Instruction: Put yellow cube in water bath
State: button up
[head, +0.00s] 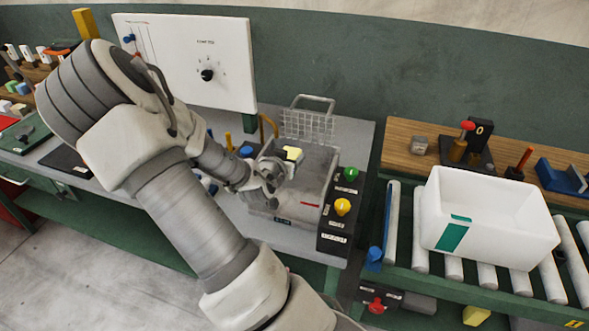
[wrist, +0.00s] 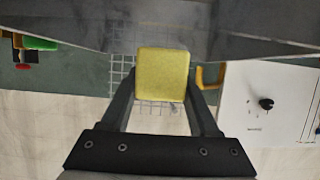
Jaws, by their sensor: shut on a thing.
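The yellow cube (wrist: 162,75) is between the two fingers of my gripper (wrist: 162,85) in the wrist view. My gripper is shut on it. In the head view the pale yellow cube (head: 293,154) shows at the end of my gripper (head: 285,160), over the water bath. The water bath (head: 327,160) is a grey, see-through tank with a wire basket (head: 308,124) at its back. I cannot tell from these frames how high the cube is above the bath's floor. My arm hides part of the bath's left side.
A black panel with a green button (head: 350,174) and a yellow button (head: 342,206) stands right of the bath. A white board with a black knob (head: 207,75) stands behind it. A white bin (head: 490,222) rests on rollers at the right.

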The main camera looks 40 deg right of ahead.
jog(key=x, duration=0.2)
jog(key=shift+s+d+f, duration=0.1)
jog(key=shift+d+f, duration=0.2)
notch_tip(320, 180, down, 4)
jog(key=shift+r, duration=0.1)
jog(key=shift+f+b, duration=0.4)
jog(key=shift+b, duration=0.05)
jog(key=shift+a+f, duration=0.1)
jog(key=shift+f, duration=0.1)
